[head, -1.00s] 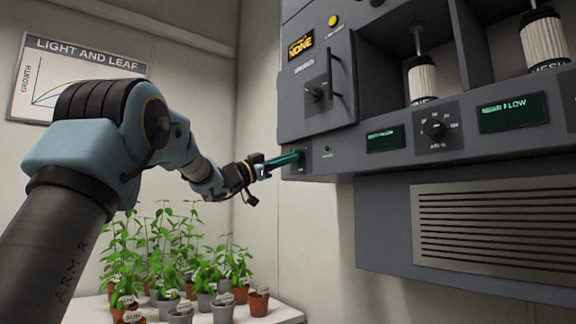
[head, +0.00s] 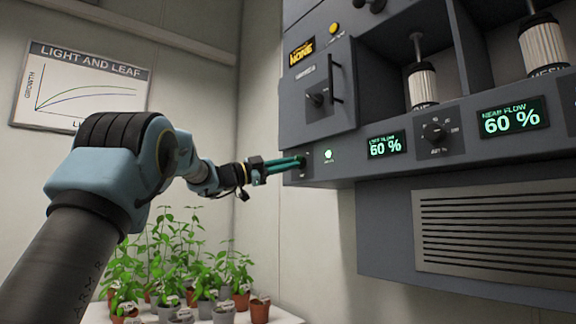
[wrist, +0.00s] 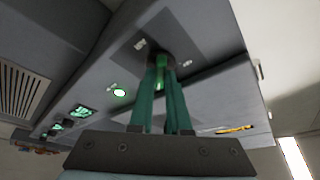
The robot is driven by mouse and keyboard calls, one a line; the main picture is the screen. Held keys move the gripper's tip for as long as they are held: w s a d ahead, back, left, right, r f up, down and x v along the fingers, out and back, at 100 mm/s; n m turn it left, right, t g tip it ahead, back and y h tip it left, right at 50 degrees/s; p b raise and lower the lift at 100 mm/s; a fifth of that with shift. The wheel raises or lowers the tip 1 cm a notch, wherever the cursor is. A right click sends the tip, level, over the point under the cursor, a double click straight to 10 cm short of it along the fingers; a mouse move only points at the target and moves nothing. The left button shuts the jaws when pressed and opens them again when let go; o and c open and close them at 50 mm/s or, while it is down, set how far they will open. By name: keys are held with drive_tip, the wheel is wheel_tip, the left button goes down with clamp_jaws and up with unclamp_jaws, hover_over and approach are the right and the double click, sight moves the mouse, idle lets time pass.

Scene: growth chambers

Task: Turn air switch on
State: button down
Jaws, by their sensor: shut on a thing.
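My gripper (head: 300,161) reaches the left end of the grey control panel with its two teal fingers. In the wrist view the fingers (wrist: 162,84) are shut on the air switch (wrist: 160,73), a small lever that shows greenish between them on a dark plate. The fingers hide much of the lever. A round indicator lamp (head: 328,156) just right of the switch glows green, and it also shows in the wrist view (wrist: 119,92). Two displays, one at the left (head: 387,145) and one at the right (head: 511,118), are lit and read 60 %.
A knob (head: 434,131) sits between the displays. Above the switch is a door panel with a lever (head: 318,98) and a vertical handle. Filter cylinders (head: 422,82) stand in recesses. Potted plants (head: 205,280) stand on a white table below my arm. A vent grille (head: 490,230) is lower right.

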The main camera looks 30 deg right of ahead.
drive_tip(key=c, duration=0.9)
unclamp_jaws()
drive_tip(key=shift+o, duration=0.2)
drive_tip(key=b+v, duration=0.3)
drive_tip(key=v, duration=0.7)
drive_tip(key=shift+a, duration=0.4)
drive_tip(key=shift+w+f, duration=0.1)
drive_tip(key=shift+w, duration=0.1)
